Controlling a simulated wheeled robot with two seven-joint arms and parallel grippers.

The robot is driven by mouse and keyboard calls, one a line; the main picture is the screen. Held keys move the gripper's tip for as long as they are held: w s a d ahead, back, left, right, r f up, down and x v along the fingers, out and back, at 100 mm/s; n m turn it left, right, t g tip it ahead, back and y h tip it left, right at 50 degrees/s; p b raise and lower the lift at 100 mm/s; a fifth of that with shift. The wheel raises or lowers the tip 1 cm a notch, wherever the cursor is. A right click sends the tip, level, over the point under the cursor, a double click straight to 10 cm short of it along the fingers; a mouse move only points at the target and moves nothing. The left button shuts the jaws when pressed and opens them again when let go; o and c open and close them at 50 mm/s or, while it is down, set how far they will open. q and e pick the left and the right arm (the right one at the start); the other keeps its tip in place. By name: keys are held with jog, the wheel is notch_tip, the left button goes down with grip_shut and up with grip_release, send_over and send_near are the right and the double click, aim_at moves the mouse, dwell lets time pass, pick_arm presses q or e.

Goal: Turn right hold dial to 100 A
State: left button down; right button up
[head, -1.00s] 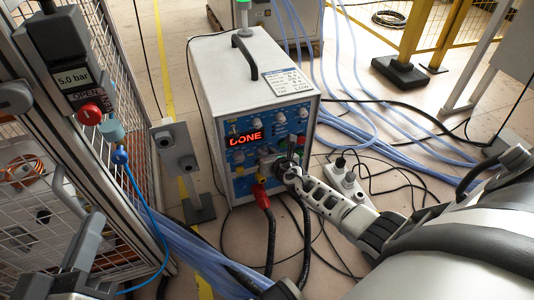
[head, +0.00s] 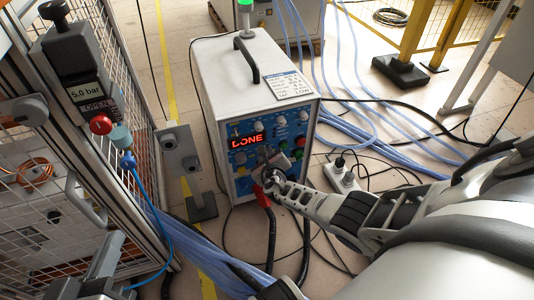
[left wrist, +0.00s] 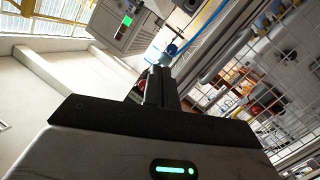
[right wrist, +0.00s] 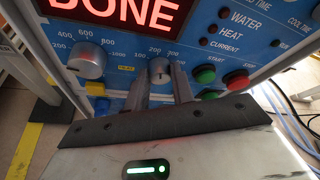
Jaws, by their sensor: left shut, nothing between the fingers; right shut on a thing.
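My right gripper (right wrist: 160,80) is shut on the right hold dial (right wrist: 158,70), a small grey knob on the heater's blue panel. Numbers around it include 200 and 300; I cannot read its exact setting. A larger grey dial (right wrist: 88,60) with a scale up to 1000 sits left of it. In the head view my right gripper (head: 266,158) is at the panel front and hides the dial. The red display (head: 247,141) reads DONE. My left gripper (left wrist: 158,85) is shut and empty, away from the heater; in the head view it is at lower left (head: 110,248).
Green (right wrist: 205,74) and red (right wrist: 236,78) buttons sit just right of the held dial. Red-plugged black cables hang below the panel. A mesh cage with a red valve knob (head: 101,124) stands at left. A grey post (head: 178,150) stands between cage and heater.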

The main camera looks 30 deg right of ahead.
pick_arm(q)
jog(key=shift+w+r+m+t+h+b, duration=0.2)
jog(key=shift+w+r+t+h+b, duration=0.1)
jog(key=shift+r+t+b, duration=0.35)
jog(key=shift+w+r+m+t+h+b, duration=0.25)
jog(key=shift+r+t+b, duration=0.15)
jog(key=shift+r+b, duration=0.4)
jog(key=shift+w+r+m+t+h+b, duration=0.15)
jog(key=shift+w+r+t+h+b, duration=0.15)
jog(key=shift+r+t+b, duration=0.4)
pick_arm(e)
jog(key=shift+a+f+n+t+h, duration=0.15)
jog(key=shift+n+h, duration=0.6)
jog(key=shift+n, duration=0.55)
jog(key=shift+f+n+t+h, duration=0.1)
jog(key=shift+n+t+h, duration=0.1)
jog(key=shift+n+h, duration=0.85)
jog(key=shift+a+f+n+t+h, duration=0.15)
jog(key=shift+n+h, duration=0.35)
jog(key=shift+n, duration=1.05)
jog(key=o, duration=1)
pick_arm(q)
jog(key=shift+f, duration=0.1)
